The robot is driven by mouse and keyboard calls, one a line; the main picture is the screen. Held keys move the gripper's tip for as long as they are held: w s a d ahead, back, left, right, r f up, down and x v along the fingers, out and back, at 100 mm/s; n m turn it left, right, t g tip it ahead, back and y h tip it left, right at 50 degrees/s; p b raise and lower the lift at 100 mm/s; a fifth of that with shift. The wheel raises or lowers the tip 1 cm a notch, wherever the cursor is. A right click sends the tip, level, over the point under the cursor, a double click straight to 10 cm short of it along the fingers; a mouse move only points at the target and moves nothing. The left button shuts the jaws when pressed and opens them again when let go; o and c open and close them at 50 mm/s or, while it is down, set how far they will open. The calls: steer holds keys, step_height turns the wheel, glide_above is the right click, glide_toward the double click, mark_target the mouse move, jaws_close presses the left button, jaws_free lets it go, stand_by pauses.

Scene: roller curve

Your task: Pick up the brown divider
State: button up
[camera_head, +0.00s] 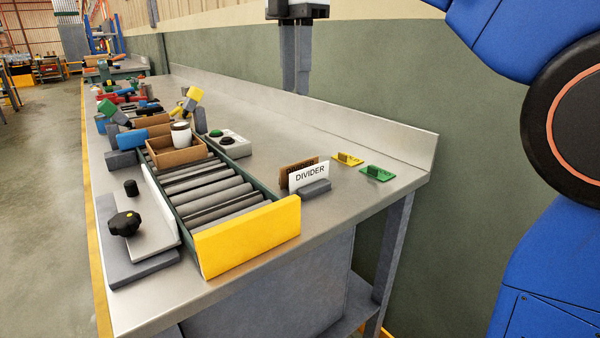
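The brown divider (285,179) stands upright on the metal bench, to the right of the roller track. A white card (309,177) reading "DIVIDER" stands in front of it and hides most of it. Only its top and left edge show, with part of some dark lettering. A grey block (314,189) sits at the foot of the card. I cannot tell whether the divider rests in a holder. My gripper is not in view; blue and black arm links fill the right side.
The roller track (216,197) ends in a yellow plate (247,239). A brown tray (161,159) with a white cup (181,135) sits on it. A yellow piece (346,159) and a green piece (377,173) lie right of the divider. The bench (345,208) is clear in front.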

steer(key=f, duration=1.7)
steer(key=shift+a+f, duration=0.1)
steer(key=shift+a, duration=0.15)
steer(key=shift+c, duration=0.4)
jaws_close()
